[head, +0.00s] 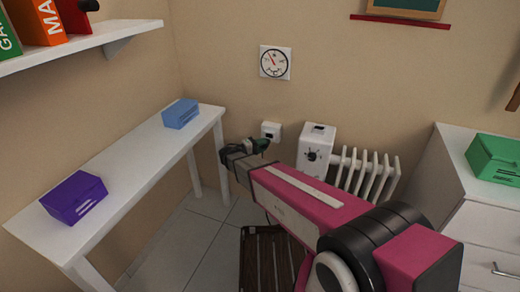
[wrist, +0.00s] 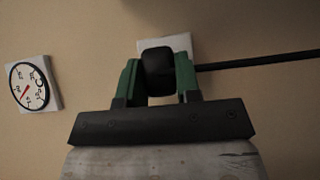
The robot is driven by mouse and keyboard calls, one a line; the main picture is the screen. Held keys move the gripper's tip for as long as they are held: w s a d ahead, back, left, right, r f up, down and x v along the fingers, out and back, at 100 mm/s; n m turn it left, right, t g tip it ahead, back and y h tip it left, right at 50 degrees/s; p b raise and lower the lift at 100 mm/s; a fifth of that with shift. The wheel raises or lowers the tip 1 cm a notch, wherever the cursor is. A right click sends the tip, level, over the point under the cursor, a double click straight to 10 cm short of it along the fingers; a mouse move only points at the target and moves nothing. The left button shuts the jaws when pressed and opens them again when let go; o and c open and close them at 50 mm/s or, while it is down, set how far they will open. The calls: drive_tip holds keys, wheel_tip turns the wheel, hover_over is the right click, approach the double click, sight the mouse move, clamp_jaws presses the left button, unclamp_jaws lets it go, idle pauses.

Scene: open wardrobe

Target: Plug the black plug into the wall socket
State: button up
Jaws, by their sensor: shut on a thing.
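The wall socket (head: 271,131) is a small white plate with a dark face, on the beige wall left of the radiator. My gripper (head: 260,146) is just in front of and below it in the head view. In the wrist view my gripper (wrist: 158,78) has its green fingers shut on the black plug (wrist: 158,62), one finger on each side. A white plate (wrist: 180,44), likely the socket, shows behind the plug, partly hidden by it. A black cord (wrist: 255,60) runs off to the right. I cannot tell whether the plug touches the socket; its front is hidden.
A white box with a dark knob (head: 313,155) stands right of the socket, by a white radiator (head: 365,172). A round dial (head: 275,62) hangs above. A white table (head: 135,160) with blue (head: 180,113) and purple (head: 74,197) boxes is left; a white dresser (head: 475,225) is right.

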drive_tip(key=shift+w+d, duration=0.2)
drive_tip(key=shift+w, duration=0.3)
drive_tip(key=shift+w+d, duration=0.2)
drive_tip(key=shift+w, duration=0.25)
drive_tip(key=shift+w+d, duration=0.25)
drive_tip(key=shift+w, duration=0.4)
drive_tip(key=shift+w+d, duration=0.25)
drive_tip(key=shift+w, duration=0.35)
idle(1.0)
drive_tip(key=o, duration=1.1)
drive_tip(key=shift+a, duration=0.1)
drive_tip(key=v, duration=1)
drive_tip(key=shift+s+a, duration=0.15)
drive_tip(key=shift+a, duration=0.15)
drive_tip(key=shift+s, duration=0.1)
